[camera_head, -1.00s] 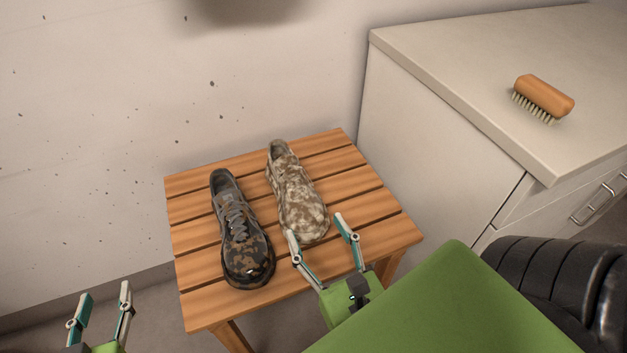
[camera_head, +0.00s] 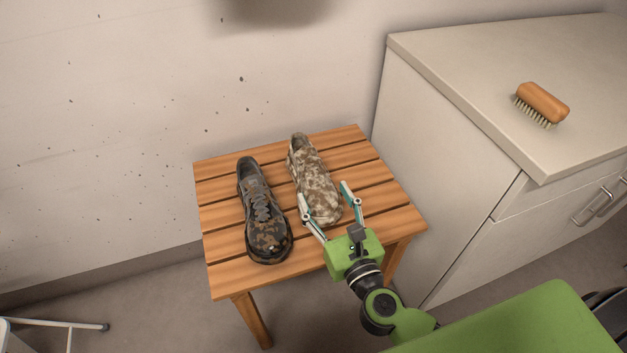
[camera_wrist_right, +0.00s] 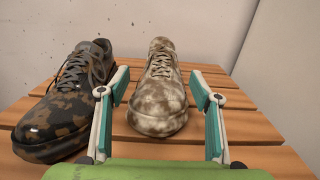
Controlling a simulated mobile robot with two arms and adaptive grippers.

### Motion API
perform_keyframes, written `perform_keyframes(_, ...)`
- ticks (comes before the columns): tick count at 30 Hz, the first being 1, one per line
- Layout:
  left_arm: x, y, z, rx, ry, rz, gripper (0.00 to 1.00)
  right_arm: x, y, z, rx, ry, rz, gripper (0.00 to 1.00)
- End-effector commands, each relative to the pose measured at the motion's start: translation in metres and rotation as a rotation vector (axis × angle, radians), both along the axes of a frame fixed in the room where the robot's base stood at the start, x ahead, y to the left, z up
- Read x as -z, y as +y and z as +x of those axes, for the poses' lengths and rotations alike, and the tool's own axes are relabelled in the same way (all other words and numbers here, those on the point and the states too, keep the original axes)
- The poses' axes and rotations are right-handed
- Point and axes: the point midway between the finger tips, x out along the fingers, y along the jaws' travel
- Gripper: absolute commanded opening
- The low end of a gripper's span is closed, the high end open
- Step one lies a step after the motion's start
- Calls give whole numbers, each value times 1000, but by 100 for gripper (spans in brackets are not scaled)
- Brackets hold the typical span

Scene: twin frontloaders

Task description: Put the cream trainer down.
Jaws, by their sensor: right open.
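The cream trainer (camera_head: 314,180), blotched with brown, rests on the slatted wooden stool (camera_head: 228,282), its toe toward my right gripper. My right gripper (camera_head: 325,197) is open, with its fingertips on either side of the toe end. In the right wrist view the cream trainer (camera_wrist_right: 159,95) stands upright on the slats between the open fingers (camera_wrist_right: 160,88), with gaps on both sides. A dark shoe with brown patches (camera_head: 262,215) stands to its left, and it also shows in the right wrist view (camera_wrist_right: 62,115). My left gripper is out of view.
A pale cabinet (camera_head: 450,130) stands right of the stool, with a wooden brush (camera_head: 542,104) on top. A speckled wall (camera_head: 130,110) is behind. A white metal frame (camera_head: 60,325) shows at the lower left. The stool's right rear slats are bare.

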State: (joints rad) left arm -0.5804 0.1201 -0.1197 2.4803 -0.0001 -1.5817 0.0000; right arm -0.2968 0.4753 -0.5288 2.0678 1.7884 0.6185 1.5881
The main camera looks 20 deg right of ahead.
Motion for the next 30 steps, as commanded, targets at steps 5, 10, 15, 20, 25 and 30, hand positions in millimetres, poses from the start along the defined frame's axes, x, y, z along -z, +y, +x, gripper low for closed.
perform_keyframes(5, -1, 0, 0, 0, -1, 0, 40, -1, 1, 25, 1, -2, 0, 58)
perform_keyframes(10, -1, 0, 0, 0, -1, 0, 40, 0, 1, 34, 1, -1, 1, 58)
perform_keyframes(15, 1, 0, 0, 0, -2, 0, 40, -1, 0, 50, 0, -3, -1, 58)
perform_keyframes(20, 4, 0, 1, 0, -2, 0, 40, -1, -1, 72, 0, -3, 0, 58)
perform_keyframes(25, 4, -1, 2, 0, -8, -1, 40, -1, 0, 84, 0, 0, 1, 58)
perform_keyframes(30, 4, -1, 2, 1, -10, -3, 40, 0, 0, 85, 0, 1, 1, 58)
